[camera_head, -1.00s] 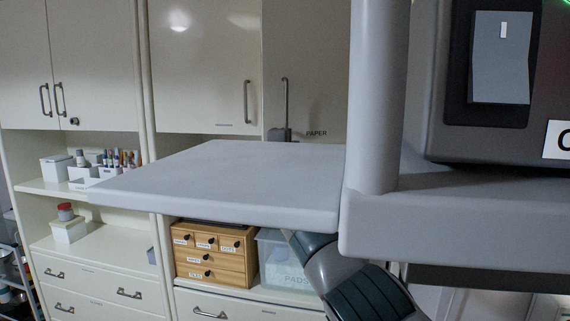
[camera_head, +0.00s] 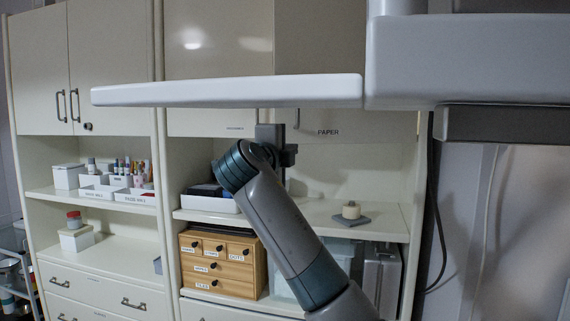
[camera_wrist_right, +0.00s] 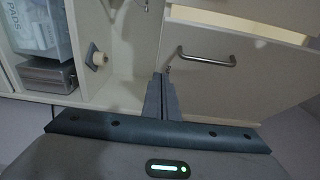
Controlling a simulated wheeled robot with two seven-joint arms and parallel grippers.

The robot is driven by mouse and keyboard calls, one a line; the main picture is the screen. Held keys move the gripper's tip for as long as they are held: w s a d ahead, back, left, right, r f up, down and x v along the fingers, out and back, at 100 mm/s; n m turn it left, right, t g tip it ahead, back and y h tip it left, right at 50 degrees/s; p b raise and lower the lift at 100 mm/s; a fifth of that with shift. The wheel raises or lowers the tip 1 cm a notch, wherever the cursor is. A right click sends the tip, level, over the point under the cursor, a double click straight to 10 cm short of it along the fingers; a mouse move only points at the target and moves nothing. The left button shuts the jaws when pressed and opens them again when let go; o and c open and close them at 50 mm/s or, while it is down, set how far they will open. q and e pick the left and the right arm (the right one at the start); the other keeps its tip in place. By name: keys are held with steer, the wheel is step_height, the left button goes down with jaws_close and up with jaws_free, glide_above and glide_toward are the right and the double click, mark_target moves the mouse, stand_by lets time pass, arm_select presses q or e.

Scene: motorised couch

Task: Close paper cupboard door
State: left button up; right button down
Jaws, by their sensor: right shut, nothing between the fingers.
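The PAPER cupboard door (camera_head: 330,125) is a cream upper door at the right end of the cabinet, labelled near its lower edge. A grey panel crosses in front and hides much of it. It looks darker than the neighbouring door; how far it stands open cannot be told. My right gripper (camera_head: 285,146) is shut and empty, around the door's lower left corner. In the right wrist view, its fingers (camera_wrist_right: 162,96) point toward a cream panel (camera_wrist_right: 235,90) with a bar handle (camera_wrist_right: 206,60); contact is unclear. My left gripper is out of view.
The grey panel (camera_head: 230,92) spans the view in front of the upper doors. Below are an open shelf with a cream roll (camera_head: 351,210) on a grey pad, a wooden drawer box (camera_head: 222,262) and clear bins. Cables hang on the wall at right.

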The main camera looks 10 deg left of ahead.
steer(key=s, duration=0.2)
steer(key=s+b, duration=0.1)
steer(key=shift+s+a, duration=0.2)
steer(key=shift+a, duration=0.05)
